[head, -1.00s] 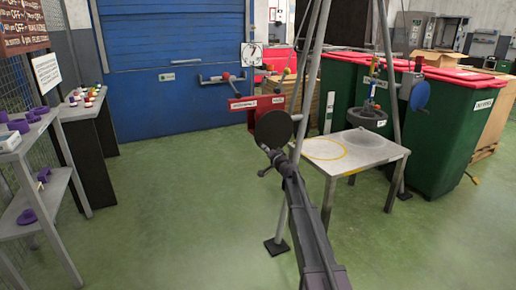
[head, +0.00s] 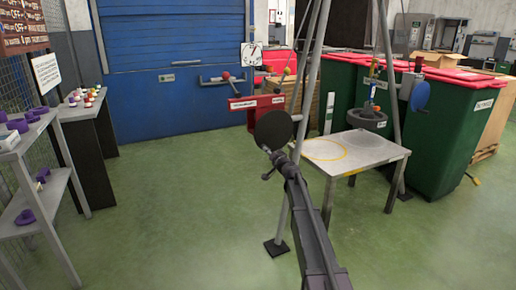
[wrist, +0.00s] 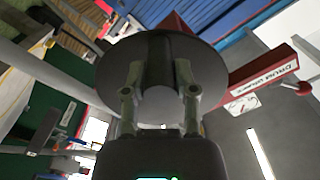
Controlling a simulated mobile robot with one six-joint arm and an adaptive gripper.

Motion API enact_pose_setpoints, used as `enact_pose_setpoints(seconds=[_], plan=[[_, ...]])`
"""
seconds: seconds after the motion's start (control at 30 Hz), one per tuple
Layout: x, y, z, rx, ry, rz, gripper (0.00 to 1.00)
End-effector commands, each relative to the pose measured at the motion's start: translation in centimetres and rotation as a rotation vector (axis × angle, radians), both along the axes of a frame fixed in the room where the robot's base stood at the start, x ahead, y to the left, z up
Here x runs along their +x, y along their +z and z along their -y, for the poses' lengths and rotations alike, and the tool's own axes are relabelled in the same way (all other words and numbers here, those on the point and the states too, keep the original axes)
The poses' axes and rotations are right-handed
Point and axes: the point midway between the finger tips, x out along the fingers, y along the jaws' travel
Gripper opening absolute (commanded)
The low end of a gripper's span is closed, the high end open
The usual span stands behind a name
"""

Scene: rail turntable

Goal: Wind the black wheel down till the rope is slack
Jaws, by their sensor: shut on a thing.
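The black wheel (head: 273,130) stands at the end of my arm in the head view, beside the tripod leg and in front of the red winch box (head: 257,106). In the wrist view the wheel (wrist: 112,72) fills the upper middle, and the fingers of my gripper (wrist: 160,92) close on its central part. The dark round weight (head: 367,119) hangs below a hook with a yellow and blue piece, over the grey table (head: 390,156). I cannot tell whether it touches the table. The rope is too thin to judge as taut or slack.
A yellow ring (head: 324,149) is marked on the table. A blue disc (head: 420,96) is on the right tripod leg. A dial (head: 251,55) is above the winch box. Green bins (head: 450,120) stand behind, shelves (head: 50,185) at left. The floor between is clear.

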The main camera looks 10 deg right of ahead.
Motion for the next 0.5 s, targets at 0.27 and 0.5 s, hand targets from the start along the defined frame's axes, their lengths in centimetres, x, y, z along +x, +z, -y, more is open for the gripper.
enact_pose_setpoints(seconds=[0.27, 0.5], plan=[[0.32, -0.4, 0.76, -0.057, -0.009, 0.018, 0.0], [0.33, -0.37, 0.76, -0.058, -0.009, 0.019, 0.0]])
